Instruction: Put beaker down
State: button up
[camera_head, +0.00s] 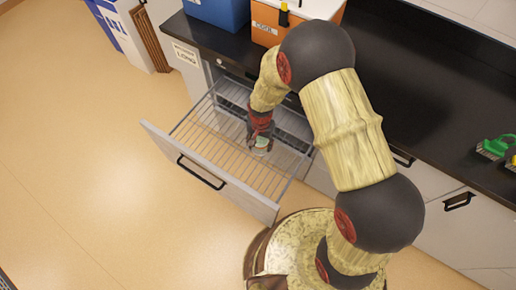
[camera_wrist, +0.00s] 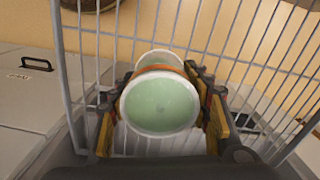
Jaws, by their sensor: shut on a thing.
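The beaker (camera_wrist: 160,103) is a pale round vessel with a white rim and green contents or interior, in the middle of the wrist view. My gripper (camera_wrist: 162,95) is shut on it, with a finger on each side. In the head view the beaker (camera_head: 262,146) shows small below my gripper (camera_head: 260,140), within the outline of the open wire-rack drawer (camera_head: 192,146). The wire bars show behind the beaker in the wrist view. I cannot tell whether the beaker touches the rack.
The drawer front (camera_head: 207,172) with its black handle stands pulled out over the tan floor. A dark counter (camera_head: 420,90) carries a blue bin (camera_head: 217,12), an orange box (camera_head: 265,22) and a green item (camera_head: 495,146). Much of the rack left of my gripper is bare.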

jog(key=shift+w+a+f, duration=0.3)
jog(key=shift+w+f, duration=0.25)
jog(key=shift+f, duration=0.2)
jog(key=shift+w+f+b, duration=0.15)
jog(key=shift+f+b, duration=1)
jog(key=shift+f, duration=0.55)
jog(key=shift+f, duration=0.2)
jog(key=o, duration=1)
jog(key=shift+c, duration=0.2)
jog(key=shift+o, duration=0.5)
jog(key=shift+r, duration=0.2)
